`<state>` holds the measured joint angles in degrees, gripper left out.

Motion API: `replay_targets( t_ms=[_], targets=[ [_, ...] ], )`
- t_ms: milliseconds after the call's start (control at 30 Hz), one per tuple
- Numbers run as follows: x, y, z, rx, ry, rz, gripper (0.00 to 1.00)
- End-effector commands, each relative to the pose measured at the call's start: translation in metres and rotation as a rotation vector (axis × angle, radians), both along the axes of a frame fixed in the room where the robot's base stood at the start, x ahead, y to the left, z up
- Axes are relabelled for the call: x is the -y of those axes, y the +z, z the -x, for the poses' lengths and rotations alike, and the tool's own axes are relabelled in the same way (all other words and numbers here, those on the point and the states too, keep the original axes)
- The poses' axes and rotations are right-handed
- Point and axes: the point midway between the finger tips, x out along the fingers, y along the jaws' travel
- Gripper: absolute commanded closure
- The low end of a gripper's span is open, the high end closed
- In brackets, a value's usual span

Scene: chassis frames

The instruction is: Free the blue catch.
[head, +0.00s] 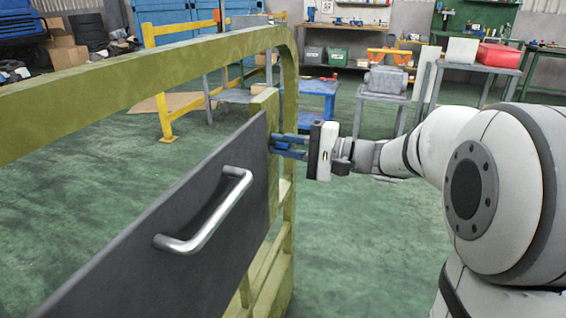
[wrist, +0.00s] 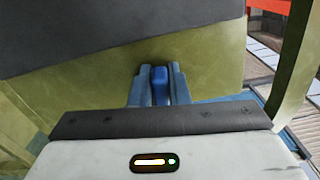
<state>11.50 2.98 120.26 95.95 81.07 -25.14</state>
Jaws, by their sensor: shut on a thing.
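The blue catch (wrist: 160,86) shows in the wrist view as a small upright blue piece against the olive-green frame (wrist: 215,70), just below the dark panel's edge. My gripper (wrist: 160,76) has one finger on each side of it and is shut on it. In the head view my gripper (head: 274,146) reaches in from the right to the frame's post, at the right end of the dark panel (head: 190,215). I cannot pick the catch out from the blue fingers there.
A silver bar handle (head: 208,218) sticks out from the panel, left of my gripper. The olive frame's top rail (head: 150,75) runs above the panel. A blue cart (head: 318,88), a yellow barrier (head: 165,110) and benches stand behind. Green floor is open between.

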Motion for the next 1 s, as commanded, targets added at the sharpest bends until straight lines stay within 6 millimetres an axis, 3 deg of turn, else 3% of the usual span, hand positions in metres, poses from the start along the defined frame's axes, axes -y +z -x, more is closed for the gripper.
replay_targets(
  t_ms=[33,400,900,933,1000],
  targets=[
    [0.0013,-0.0063,-0.0007,0.028,-0.005,0.012,1.00],
    [0.0015,-0.0035,-0.0010,0.142,-0.006,0.060,1.00],
    [0.0018,-0.0017,-0.0013,0.152,-0.006,0.063,1.00],
    [0.0018,-0.0017,-0.0013,0.152,-0.006,0.063,0.82],
    [0.0016,-0.0017,-0.0010,0.152,-0.005,0.063,0.77]
  ],
)
